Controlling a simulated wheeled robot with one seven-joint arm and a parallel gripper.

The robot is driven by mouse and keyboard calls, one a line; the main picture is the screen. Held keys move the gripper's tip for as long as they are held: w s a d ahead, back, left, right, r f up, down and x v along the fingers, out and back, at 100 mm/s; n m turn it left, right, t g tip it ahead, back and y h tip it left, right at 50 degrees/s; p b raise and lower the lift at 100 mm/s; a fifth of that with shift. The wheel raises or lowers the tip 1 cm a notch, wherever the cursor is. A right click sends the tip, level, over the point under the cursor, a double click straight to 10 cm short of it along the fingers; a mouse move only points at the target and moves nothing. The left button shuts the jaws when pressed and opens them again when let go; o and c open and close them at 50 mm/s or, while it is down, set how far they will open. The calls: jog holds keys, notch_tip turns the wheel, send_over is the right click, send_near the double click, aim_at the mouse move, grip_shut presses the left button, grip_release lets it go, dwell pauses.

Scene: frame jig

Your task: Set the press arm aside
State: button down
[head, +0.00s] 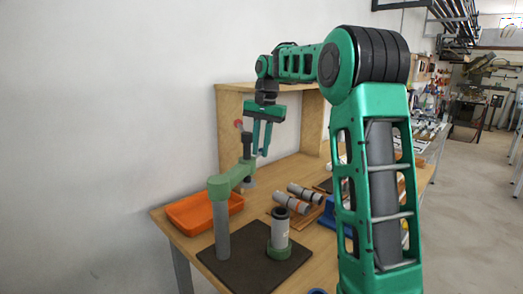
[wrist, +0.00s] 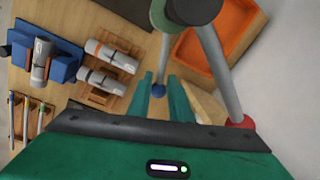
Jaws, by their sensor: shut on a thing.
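The press arm (head: 232,180) is a green bar on a grey upright post (head: 222,232), with a dark head at its far end. A red knob (head: 239,123) shows above that head, and also in the wrist view (wrist: 240,121) at the end of a grey rod. A thin rod with a blue ball (wrist: 158,91) runs from the press arm in between my fingers. My gripper (head: 261,152) points down beside the far end of the press arm. It is shut on the blue-ball handle of the press arm; the exact contact is hard to see.
A grey cylinder in a green base (head: 280,238) stands on a dark mat (head: 246,268). An orange tray (head: 190,213) lies left. Grey cylinders (head: 300,192) rest on a wooden rack, near a blue block (wrist: 65,66). A wooden frame (head: 231,130) stands behind; a white wall borders the left.

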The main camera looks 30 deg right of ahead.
jog(key=shift+w+d+r, duration=0.1)
jog(key=shift+d, duration=0.25)
jog(key=c, duration=1.8)
grip_release()
jog(key=shift+c, duration=0.2)
jog(key=shift+a, duration=0.1)
notch_tip(320, 180, up, 10)
jog(key=shift+s+d+r, duration=0.25)
jog(key=shift+s+d, duration=0.05)
jog(key=shift+s, duration=0.1)
